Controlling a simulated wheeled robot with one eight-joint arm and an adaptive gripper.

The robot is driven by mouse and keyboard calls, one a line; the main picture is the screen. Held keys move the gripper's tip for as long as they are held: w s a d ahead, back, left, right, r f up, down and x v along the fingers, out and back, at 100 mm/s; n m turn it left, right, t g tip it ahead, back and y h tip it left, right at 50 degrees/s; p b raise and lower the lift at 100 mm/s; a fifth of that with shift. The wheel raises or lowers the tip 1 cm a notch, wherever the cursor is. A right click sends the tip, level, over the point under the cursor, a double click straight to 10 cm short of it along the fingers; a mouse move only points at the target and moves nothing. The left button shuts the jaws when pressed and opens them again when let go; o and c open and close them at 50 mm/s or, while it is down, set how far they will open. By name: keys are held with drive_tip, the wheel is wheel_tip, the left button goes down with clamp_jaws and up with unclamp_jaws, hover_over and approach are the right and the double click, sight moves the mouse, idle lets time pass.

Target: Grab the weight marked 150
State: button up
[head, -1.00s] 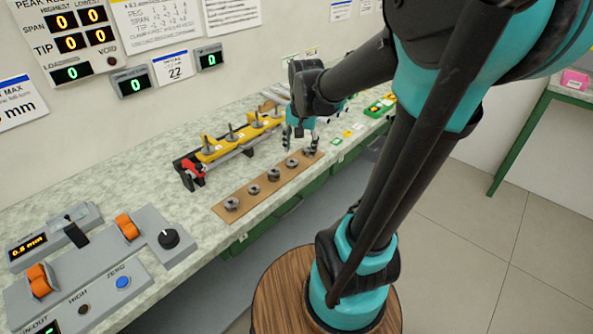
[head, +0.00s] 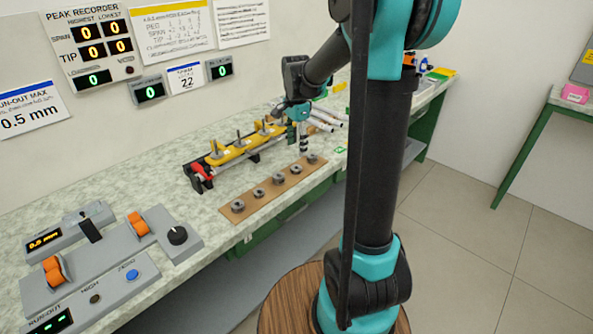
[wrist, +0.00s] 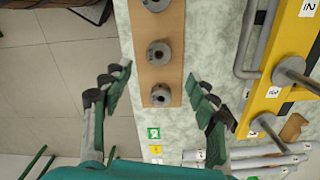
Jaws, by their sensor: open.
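Several grey metal weights with a hole in the middle stand in a row on a brown board (head: 268,199). The nearest weight in the head view (head: 237,206) is at the board's left end, the farthest (head: 312,158) at its right end. No marking can be read on any of them, so I cannot tell which is the 150. My gripper (head: 298,143) is open and empty above the far end of the row. In the wrist view the end weight (wrist: 161,95) lies between my open fingers, below them, with another weight (wrist: 158,52) beyond it.
A yellow rack with upright pegs (head: 235,152) and a red clamp (head: 200,172) stands behind the board. Silver rods (head: 325,117) lie past it. Control boxes (head: 95,245) fill the bench's left end. The bench's front edge runs close beside the board.

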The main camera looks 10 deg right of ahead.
sight(296, 169)
drive_tip(key=shift+s+f, duration=0.1)
drive_tip(key=shift+f, duration=4.1)
drive_tip(key=c, duration=1.3)
drive_tip(key=shift+c, duration=0.2)
drive_tip(key=shift+r, duration=0.1)
